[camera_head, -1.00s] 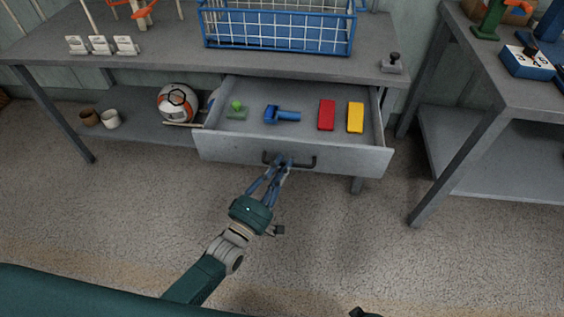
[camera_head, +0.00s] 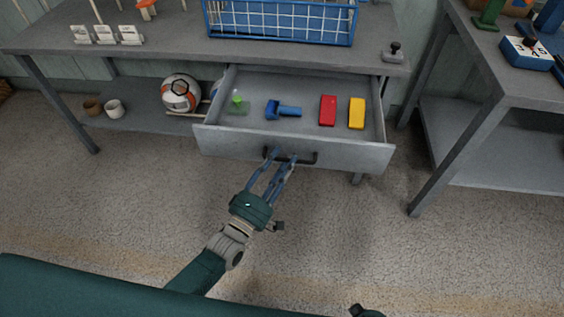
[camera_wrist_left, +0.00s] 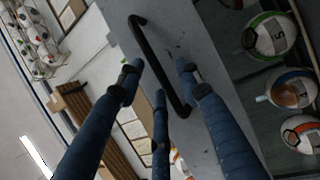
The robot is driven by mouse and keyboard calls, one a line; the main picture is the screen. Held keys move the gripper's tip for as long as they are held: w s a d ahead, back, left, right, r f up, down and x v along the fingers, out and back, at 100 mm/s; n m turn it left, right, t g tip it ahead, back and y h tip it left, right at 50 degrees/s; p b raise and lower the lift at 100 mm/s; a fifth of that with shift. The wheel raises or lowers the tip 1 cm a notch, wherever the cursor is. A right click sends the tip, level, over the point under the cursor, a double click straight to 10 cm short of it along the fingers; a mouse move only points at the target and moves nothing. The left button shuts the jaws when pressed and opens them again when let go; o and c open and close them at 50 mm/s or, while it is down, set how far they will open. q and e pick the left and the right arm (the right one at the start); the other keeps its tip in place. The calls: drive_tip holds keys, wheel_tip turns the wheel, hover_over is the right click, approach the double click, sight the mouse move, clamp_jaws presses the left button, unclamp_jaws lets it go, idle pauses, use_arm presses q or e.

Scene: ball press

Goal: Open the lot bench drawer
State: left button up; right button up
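The lot bench drawer (camera_head: 225,140) is pulled well out from under the bench top in the head view. Its dark bar handle (camera_head: 309,159) is on the front face; it also crosses the wrist view (camera_wrist_left: 152,50). My left gripper (camera_head: 281,157) is at the handle with its blue fingers spread apart. In the wrist view the open fingers (camera_wrist_left: 160,80) lie on both sides of the bar, with no firm grip seen. Inside the drawer are a green piece (camera_head: 238,106), a blue tool (camera_head: 284,110), a red block (camera_head: 327,110) and a yellow block (camera_head: 356,113).
A blue wire basket (camera_head: 283,25) and white card holders (camera_head: 105,35) stand on the bench top (camera_head: 180,50). A ball (camera_head: 181,94) and mugs (camera_head: 114,108) sit on the lower shelf. Another table (camera_head: 520,85) stands at right. The floor before the drawer is clear.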

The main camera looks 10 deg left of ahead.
use_arm(q)
drive_tip(key=v, duration=1.2)
idle(0.3)
